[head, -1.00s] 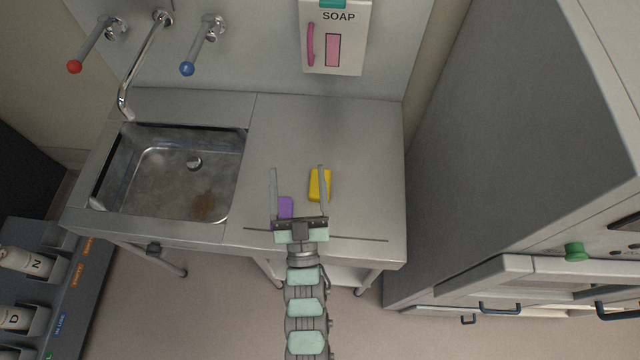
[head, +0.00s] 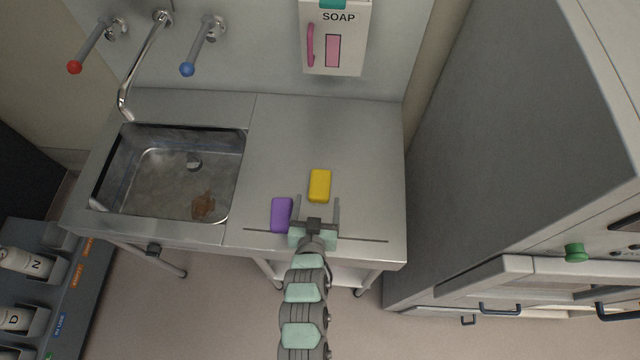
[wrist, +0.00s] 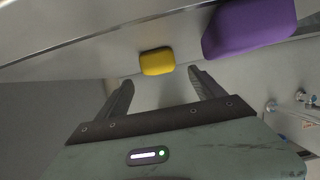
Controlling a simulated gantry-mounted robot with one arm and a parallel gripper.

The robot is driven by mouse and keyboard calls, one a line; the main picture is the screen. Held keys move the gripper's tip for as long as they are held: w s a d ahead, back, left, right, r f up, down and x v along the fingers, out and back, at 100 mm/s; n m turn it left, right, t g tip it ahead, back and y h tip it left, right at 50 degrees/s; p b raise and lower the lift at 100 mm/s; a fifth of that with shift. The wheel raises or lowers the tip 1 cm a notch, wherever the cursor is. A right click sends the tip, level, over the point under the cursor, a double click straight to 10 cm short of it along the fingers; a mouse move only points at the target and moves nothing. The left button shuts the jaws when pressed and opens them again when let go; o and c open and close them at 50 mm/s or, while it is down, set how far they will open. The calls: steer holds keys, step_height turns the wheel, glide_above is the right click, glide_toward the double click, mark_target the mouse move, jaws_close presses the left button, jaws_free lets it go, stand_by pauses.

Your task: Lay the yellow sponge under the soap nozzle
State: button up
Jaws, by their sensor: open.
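The yellow sponge (head: 320,185) lies on the steel counter, just beyond my gripper's fingertips. My gripper (head: 317,200) is open and empty, its fingers pointing toward the sponge. In the wrist view the yellow sponge (wrist: 157,61) shows ahead of the gap between the fingers (wrist: 160,78), apart from them. The soap dispenser (head: 333,40), marked SOAP, hangs on the back wall above the counter. Its nozzle is not clearly visible from this angle.
A purple sponge (head: 281,214) lies just left of my gripper; it looks large in the wrist view (wrist: 250,27). The sink (head: 135,160) is at the left, below the taps. The counter (head: 325,125) is clear under the dispenser. A grey cabinet (head: 510,130) stands at the right.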

mark_target(320, 188)
steer(key=shift+w+f, duration=0.3)
steer(key=shift+w, duration=0.3)
steer(key=x, duration=0.4)
steer(key=shift+w+r+p, duration=0.1)
steer(key=shift+w+p, duration=0.3)
steer(key=shift+w, duration=0.05)
steer(key=shift+w+f, duration=0.3)
steer(key=shift+w, duration=0.1)
steer(key=c, duration=1.6)
steer(key=shift+o, duration=0.2)
steer(key=shift+r, duration=0.1)
